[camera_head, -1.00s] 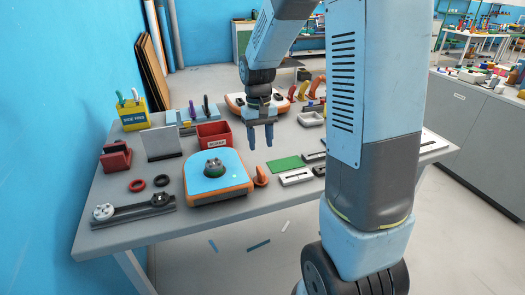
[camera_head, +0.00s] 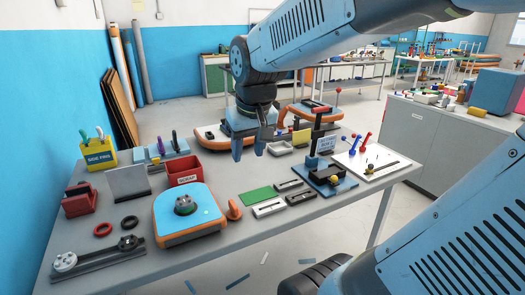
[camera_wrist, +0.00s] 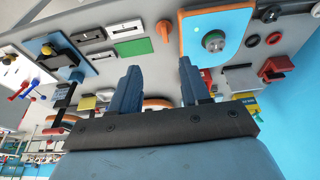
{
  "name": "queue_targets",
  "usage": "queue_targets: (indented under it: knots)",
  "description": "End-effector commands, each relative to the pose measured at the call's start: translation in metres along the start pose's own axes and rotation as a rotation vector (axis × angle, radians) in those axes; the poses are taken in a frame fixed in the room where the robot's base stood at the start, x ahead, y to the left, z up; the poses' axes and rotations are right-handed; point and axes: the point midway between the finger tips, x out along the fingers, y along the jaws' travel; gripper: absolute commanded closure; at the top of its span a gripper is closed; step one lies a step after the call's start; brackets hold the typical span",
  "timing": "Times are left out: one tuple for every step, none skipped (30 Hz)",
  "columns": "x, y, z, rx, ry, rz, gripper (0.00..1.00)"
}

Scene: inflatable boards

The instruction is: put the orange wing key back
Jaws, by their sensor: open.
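The orange wing key (camera_head: 234,209) stands on the grey table, close beside the right edge of a blue board with an orange rim (camera_head: 171,211). The key also shows in the wrist view (camera_wrist: 271,77), beside the same board (camera_wrist: 200,42). My gripper (camera_head: 250,150) is open, with nothing between its fingers. It hangs above the back part of the table, behind the key and apart from it. In the wrist view the open fingers (camera_wrist: 158,70) are empty.
A red scrap bin (camera_head: 187,170), a grey upright plate (camera_head: 128,182) and a yellow side-pins box (camera_head: 100,154) stand left. A green mat (camera_head: 259,195) and dark-slotted blocks (camera_head: 268,209) lie right of the key. A blue-based stand (camera_head: 335,188) rises farther right.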

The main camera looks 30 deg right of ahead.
Motion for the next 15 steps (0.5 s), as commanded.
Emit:
queue_targets:
  knots:
    - [-0.009,0.0,0.009,0.0,0.031,-0.001,0.54]
    - [-0.013,0.0,0.014,0.0,0.047,-0.002,0.54]
    - [-0.018,0.0,0.02,0.001,0.068,-0.002,0.54]
    - [-0.022,0.0,0.025,0.001,0.082,-0.003,0.54]
    - [-0.025,0.001,0.029,0.001,0.096,-0.004,0.54]
    - [-0.029,0.001,0.035,0.001,0.114,-0.005,0.54]
    - [-0.032,0.001,0.039,0.001,0.127,-0.006,0.54]
    - [-0.034,0.001,0.043,0.001,0.137,-0.007,0.54]
    - [-0.036,0.001,0.047,0.002,0.15,-0.008,0.54]
    - [-0.038,0.001,0.049,0.002,0.159,-0.008,0.54]
    - [-0.04,0.004,0.052,0.002,0.166,-0.009,0.54]
    - [-0.041,0.006,0.054,0.002,0.174,-0.01,0.54]
    - [-0.042,0.006,0.056,0.002,0.178,-0.01,0.54]
    - [-0.042,0.007,0.057,0.001,0.182,-0.01,0.54]
    - [-0.043,0.006,0.058,0.001,0.185,-0.011,0.54]
